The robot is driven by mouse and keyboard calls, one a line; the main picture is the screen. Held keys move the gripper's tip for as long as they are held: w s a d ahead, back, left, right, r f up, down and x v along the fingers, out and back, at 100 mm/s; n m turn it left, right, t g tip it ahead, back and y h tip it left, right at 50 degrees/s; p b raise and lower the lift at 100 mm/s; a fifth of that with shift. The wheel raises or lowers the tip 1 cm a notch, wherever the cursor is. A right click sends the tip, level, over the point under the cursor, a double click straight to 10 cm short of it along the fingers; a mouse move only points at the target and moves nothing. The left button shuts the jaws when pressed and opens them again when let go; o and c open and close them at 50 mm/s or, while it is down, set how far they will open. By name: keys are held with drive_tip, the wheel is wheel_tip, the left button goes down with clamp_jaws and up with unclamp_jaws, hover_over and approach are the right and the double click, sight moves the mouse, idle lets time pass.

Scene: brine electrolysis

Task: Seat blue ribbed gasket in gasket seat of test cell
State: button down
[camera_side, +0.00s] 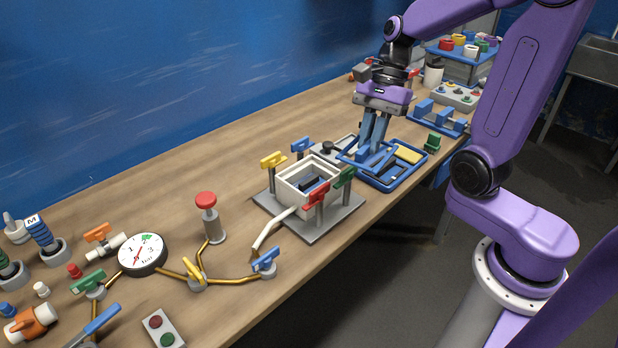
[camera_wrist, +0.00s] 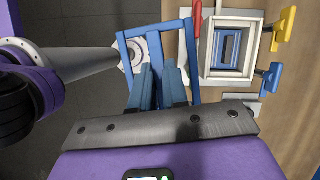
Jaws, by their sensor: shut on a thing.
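My gripper (camera_side: 371,150) has blue fingers pointing down, shut on the blue gasket (camera_side: 376,163), a thin rectangular frame. The test cell (camera_side: 307,187) is an open white box on a grey plate, left of my gripper in the side view. The wrist view shows the cell (camera_wrist: 232,48) to the right, apart from the gasket, with a blue rectangular part inside. The fingers partly hide the gripped side.
Yellow (camera_side: 272,159), blue (camera_side: 300,145), red (camera_side: 317,194) and green (camera_side: 345,177) clamp handles stand around the cell. A red-topped post (camera_side: 206,213) and gauge (camera_side: 142,254) stand at left.

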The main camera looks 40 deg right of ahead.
drive_tip(key=shift+s+a+r+m+t, duration=0.15)
drive_tip(key=shift+a+r+m+t, duration=0.15)
drive_tip(key=shift+a+m, duration=0.4)
drive_tip(key=shift+m, duration=0.3)
drive_tip(key=shift+w+f, duration=0.15)
drive_tip(key=shift+w, duration=0.15)
drive_tip(key=w+f, duration=0.3)
drive_tip(key=w, duration=0.1)
drive_tip(key=w+f, duration=0.3)
drive_tip(key=w, duration=0.1)
drive_tip(key=w+a+f, duration=0.1)
drive_tip(key=w+f, duration=0.2)
drive_tip(key=w, duration=0.2)
drive_tip(key=shift+a+f, duration=0.1)
drive_tip(key=shift+f, duration=0.15)
drive_tip(key=shift+w+f, duration=0.15)
drive_tip(key=shift+f, duration=1.45)
drive_tip(key=shift+f, duration=0.15)
